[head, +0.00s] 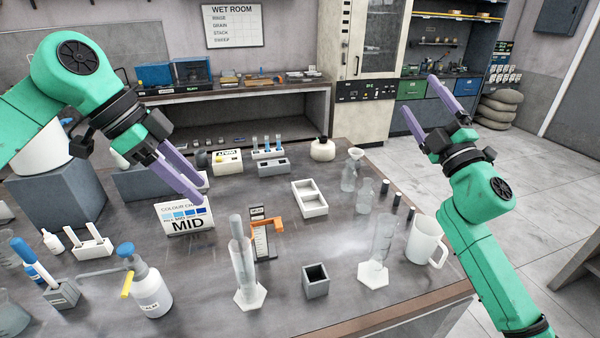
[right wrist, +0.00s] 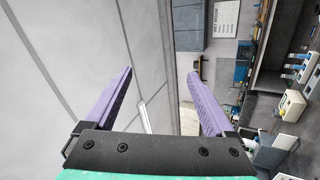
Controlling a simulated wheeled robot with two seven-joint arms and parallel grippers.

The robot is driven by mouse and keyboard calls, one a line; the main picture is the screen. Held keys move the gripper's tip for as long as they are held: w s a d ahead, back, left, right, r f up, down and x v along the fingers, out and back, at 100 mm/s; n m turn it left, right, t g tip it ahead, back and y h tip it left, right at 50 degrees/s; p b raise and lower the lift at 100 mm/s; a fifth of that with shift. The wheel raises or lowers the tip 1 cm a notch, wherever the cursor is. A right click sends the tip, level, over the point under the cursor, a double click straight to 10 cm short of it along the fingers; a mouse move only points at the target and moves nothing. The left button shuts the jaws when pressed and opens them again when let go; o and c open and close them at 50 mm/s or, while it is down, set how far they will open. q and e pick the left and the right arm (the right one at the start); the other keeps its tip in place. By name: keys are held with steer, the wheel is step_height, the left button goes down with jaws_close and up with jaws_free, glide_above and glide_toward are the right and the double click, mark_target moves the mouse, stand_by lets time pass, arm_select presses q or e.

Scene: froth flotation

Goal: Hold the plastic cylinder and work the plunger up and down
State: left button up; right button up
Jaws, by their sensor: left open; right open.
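A clear plastic cylinder (head: 245,272) stands upright on a white hexagonal base in the front middle of the table in the head view. A grey plunger (head: 237,228) sticks up out of its top. My left gripper (head: 198,192) is open and empty, above and to the left of the cylinder, in front of the colour chart. My right gripper (head: 420,95) is open and empty, raised beyond the table's right edge and far from the cylinder. Its two purple fingers stand apart in the right wrist view (right wrist: 161,74), with nothing between them.
A second clear cylinder (head: 382,245) and a white mug (head: 424,243) stand at the right. An orange-armed stand (head: 262,238) is close behind the plunger cylinder. A grey square cup (head: 316,281), wash bottle (head: 150,291) and colour chart (head: 186,217) stand nearby.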

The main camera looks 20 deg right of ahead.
steer(key=w+a+f+n+g+y, duration=0.1)
steer(key=w+a+f+n+g, duration=0.1)
steer(key=a+f+n, duration=0.7)
steer(key=n+g+y, duration=0.5)
steer(key=n+y, duration=0.1)
steer(key=n, duration=1)
glide_toward(249, 274)
steer(key=x, duration=1.2)
steer(key=shift+w, duration=0.2)
steer(key=shift+s, duration=0.1)
steer(key=shift+c, duration=0.3)
